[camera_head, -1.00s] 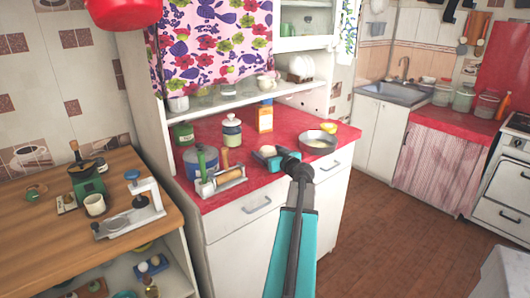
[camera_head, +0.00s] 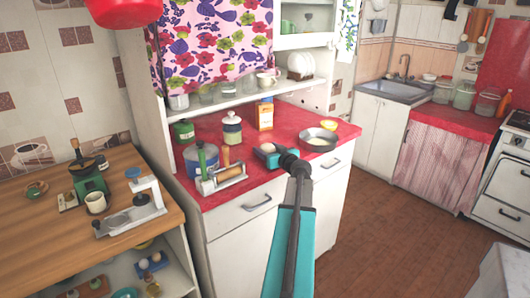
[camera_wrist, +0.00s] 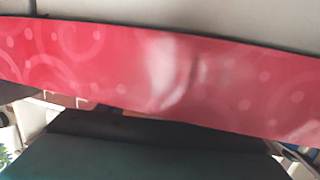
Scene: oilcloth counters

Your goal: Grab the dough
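A small pale rounded lump (camera_head: 267,148), which looks like the dough, lies on the red counter (camera_head: 230,193) near its front edge. My gripper (camera_head: 273,158) is at the end of the teal arm, close in front of the lump and partly covering it. I cannot tell if they touch. The fingers are too small and dark to show whether they are open. The wrist view shows the red patterned counter cloth (camera_wrist: 80,62) with blurred glare, and dark and teal parts of mine below; no dough can be made out there.
A pan (camera_head: 318,141) with pale contents stands right of my gripper. A wooden rolling pin in a holder (camera_head: 222,178), a blue pot (camera_head: 201,163), a white jar (camera_head: 232,130) and an orange box (camera_head: 264,115) stand left and behind. A wooden table (camera_head: 60,225) is at left.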

